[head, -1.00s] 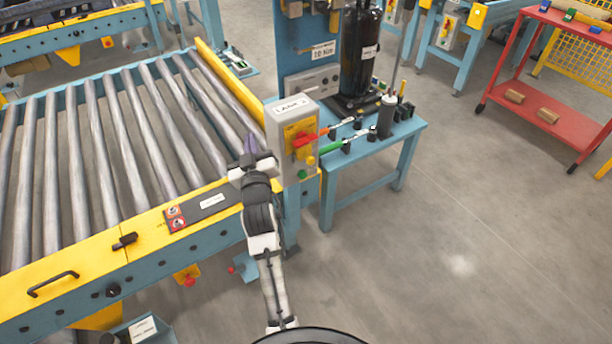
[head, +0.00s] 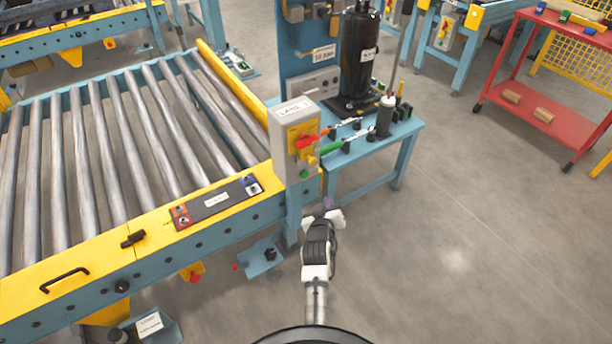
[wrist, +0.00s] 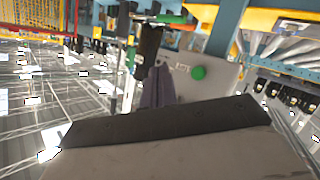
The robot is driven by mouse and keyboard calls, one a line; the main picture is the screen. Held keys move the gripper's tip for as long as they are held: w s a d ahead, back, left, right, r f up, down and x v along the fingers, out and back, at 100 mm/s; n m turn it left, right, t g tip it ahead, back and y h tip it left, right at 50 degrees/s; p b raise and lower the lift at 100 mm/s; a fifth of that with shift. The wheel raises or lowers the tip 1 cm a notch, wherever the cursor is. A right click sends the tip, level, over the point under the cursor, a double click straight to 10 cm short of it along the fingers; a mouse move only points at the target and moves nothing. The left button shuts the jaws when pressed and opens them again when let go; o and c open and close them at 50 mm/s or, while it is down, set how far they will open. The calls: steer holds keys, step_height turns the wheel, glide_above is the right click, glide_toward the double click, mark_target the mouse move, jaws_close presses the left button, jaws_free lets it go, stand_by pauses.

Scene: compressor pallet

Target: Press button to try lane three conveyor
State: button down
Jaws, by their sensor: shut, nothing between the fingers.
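A grey control box (head: 282,150) with a "LANE" label stands at the corner of the roller conveyor (head: 130,150); the lane number is too small to read surely. Its yellow panel (head: 296,133) carries a red handle (head: 307,141). A green button (head: 304,174) sits low on the box's front; it also shows in the wrist view (wrist: 198,73). My gripper (head: 328,203) is shut and empty, below and right of the green button in the head view. Its purple fingers (wrist: 157,88) show left of the button in the wrist view, apparently apart from it.
A blue side table (head: 400,135) behind the box bears a black cylinder (head: 360,50), a bottle (head: 386,115) and tools, including a green-handled one (head: 331,147). A red cart (head: 550,115) stands at right. The grey floor right of my gripper is open.

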mark_target(305, 175)
steer(key=w+a+b, duration=0.4)
steer(key=w+a, duration=0.1)
steer(key=w, duration=0.2)
steer(key=shift+a+b, duration=0.15)
steer(key=shift+b, duration=0.15)
steer(key=shift+w, duration=0.1)
stand_by(2.0)
steer(key=shift+w+a, duration=0.2)
steer(key=shift+w, duration=0.1)
steer(key=shift+w+a+b, duration=0.35)
steer(key=shift+w+b, duration=0.05)
steer(key=shift+b, duration=0.05)
stand_by(0.7)
stand_by(0.4)
steer(key=shift+s+d+p, duration=0.5)
steer(key=shift+s+d, duration=0.05)
steer(key=shift+s, duration=0.2)
